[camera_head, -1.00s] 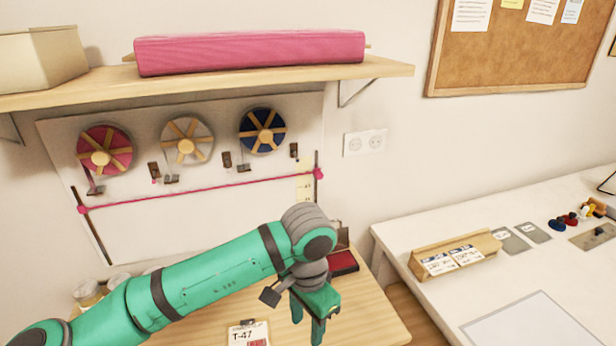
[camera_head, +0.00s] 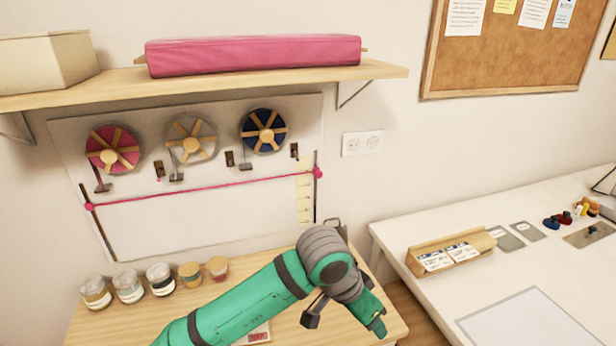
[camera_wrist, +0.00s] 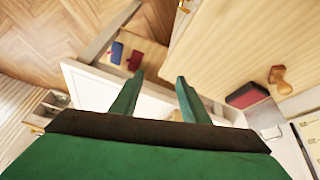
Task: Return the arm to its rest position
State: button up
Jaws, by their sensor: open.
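My green arm reaches in from the bottom of the head view, over the wooden table (camera_head: 92,322). My gripper (camera_head: 378,328) is above the table's right end in the head view, pointing down and to the right, with its fingers only partly visible. In the wrist view my gripper (camera_wrist: 155,85) shows two green fingers spread apart with nothing between them. The fingers are over the gap and white furniture beside the wooden table.
Several jars (camera_head: 130,287) stand at the table's back left. A pink ribbon (camera_head: 200,191) crosses the wall panel below three spools. The white table (camera_head: 410,215) at right holds a wooden card holder (camera_head: 452,252). The wrist view shows a red-topped pad (camera_wrist: 247,95) and a wooden stamp (camera_wrist: 280,80).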

jog(key=w+d+r+n+t+h, duration=0.1)
jog(key=d+r+t+h, duration=0.1)
jog(key=d+r+h, duration=0.4)
jog(key=w+d+r+n+t+h, duration=0.1)
jog(key=d+t+h, duration=0.15)
jog(key=d, duration=0.65)
jog(key=s+a+f+n+t+y, duration=0.5)
jog(key=a+f+n, duration=0.2)
jog(key=a+f, duration=0.15)
jog(key=s+a+f+n+t+y, duration=0.55)
jog(key=a+f+n, duration=0.2)
jog(key=f, duration=0.25)
jog(key=s+a+f+m+y, duration=0.1)
jog(key=s+a, duration=0.3)
jog(key=s, duration=0.3)
jog(key=s+a+f+m+g+y, duration=0.1)
jog(key=s+a, duration=0.3)
jog(key=s, duration=0.4)
jog(key=s+a+f+m, duration=0.3)
jog(key=s, duration=0.5)
jog(key=shift+s+a+f+y, duration=0.2)
jog(key=shift+s+a+y, duration=0.05)
jog(key=shift+a+y, duration=0.15)
